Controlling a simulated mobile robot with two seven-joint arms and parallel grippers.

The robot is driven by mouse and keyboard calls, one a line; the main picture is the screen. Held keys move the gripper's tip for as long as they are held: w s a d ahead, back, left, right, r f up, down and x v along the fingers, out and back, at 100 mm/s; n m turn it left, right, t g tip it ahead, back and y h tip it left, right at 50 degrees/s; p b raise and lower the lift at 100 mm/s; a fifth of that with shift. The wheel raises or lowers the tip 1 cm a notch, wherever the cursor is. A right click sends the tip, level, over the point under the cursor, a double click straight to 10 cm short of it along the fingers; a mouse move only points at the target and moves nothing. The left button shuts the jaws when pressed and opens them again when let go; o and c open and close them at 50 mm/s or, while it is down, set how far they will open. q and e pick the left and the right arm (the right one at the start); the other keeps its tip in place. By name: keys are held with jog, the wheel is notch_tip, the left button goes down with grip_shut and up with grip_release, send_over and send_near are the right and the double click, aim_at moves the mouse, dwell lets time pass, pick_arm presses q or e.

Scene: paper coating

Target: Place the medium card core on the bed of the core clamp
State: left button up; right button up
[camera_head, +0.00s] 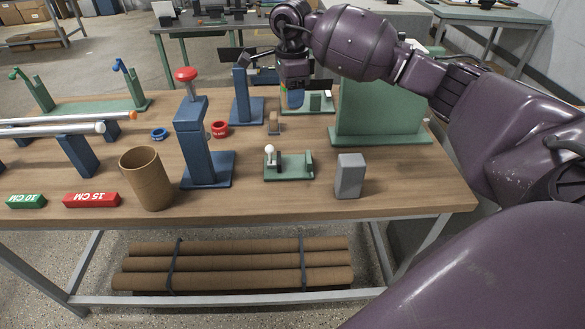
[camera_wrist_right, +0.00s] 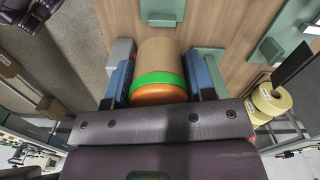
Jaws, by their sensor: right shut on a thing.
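The core's far end points away from the wrist camera. What looks like the core clamp, a small green base with a white ball knob (camera_head: 303,174), stands near the table's front, apart from the gripper. My left gripper is not in view.
A wide brown tube (camera_head: 147,180) stands at the front left. A blue post press with a red knob (camera_head: 194,140) stands beside it. A grey block (camera_head: 349,176) is right of the green base. A tall green stand (camera_head: 378,110) rises at the back right.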

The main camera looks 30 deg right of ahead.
aim_at(293, 166)
jog(key=shift+w+d+m, duration=0.1)
jog(key=shift+d+m, duration=0.15)
jog(key=shift+m, duration=0.05)
jog(key=shift+d+f, duration=0.1)
jog(key=shift+f, duration=0.05)
notch_tip(293, 166, down, 20)
jog(key=shift+r+b, duration=0.25)
jog(key=shift+b, duration=0.05)
jog(key=shift+f, duration=0.15)
jog(key=o, duration=0.9)
notch_tip(293, 166, up, 12)
dwell(0.7)
